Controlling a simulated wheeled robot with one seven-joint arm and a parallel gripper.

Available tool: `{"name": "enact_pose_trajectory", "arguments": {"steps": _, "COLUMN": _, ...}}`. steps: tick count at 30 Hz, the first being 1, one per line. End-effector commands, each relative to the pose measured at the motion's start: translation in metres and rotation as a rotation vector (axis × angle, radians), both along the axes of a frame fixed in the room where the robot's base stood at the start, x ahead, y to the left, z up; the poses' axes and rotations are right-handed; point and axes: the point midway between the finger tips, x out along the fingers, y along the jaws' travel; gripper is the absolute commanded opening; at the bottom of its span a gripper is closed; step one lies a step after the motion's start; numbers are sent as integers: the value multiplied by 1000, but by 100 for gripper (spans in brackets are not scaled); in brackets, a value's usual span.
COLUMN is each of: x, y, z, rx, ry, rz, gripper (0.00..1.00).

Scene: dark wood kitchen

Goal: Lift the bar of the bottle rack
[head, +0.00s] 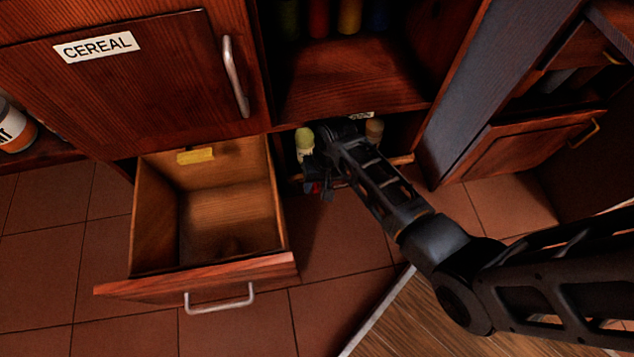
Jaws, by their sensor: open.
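The bottle rack is in the low open compartment in the middle of the head view, mostly hidden behind my arm. A bottle with a pale yellow-green top (305,139) stands at its left. Another bottle with a brownish top (375,129) shows just right of my arm. A short piece of a light wooden bar (402,160) shows at the compartment's front, right of my arm. My gripper (322,188) is at the front of the rack, low and left of that visible piece. It is open; its fingers are dark and small, and I cannot tell whether they touch the bar.
A shelf (350,85) with several colored bottles is above the rack. The closed CEREAL door (150,85) is at the upper left. A grey cabinet side (480,90) stands to the right. Tiled floor lies in front.

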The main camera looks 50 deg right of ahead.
Motion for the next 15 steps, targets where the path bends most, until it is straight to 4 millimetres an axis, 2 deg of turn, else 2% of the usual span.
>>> {"name": "enact_pose_trajectory", "arguments": {"steps": 2, "x": 0, "y": 0, "z": 0, "rx": 0, "ry": 0, "rz": 0, "gripper": 41}}
{"name": "enact_pose_trajectory", "arguments": {"steps": 15, "x": 0, "y": 0, "z": 0, "rx": 0, "ry": 0, "rz": 1, "gripper": 0}}
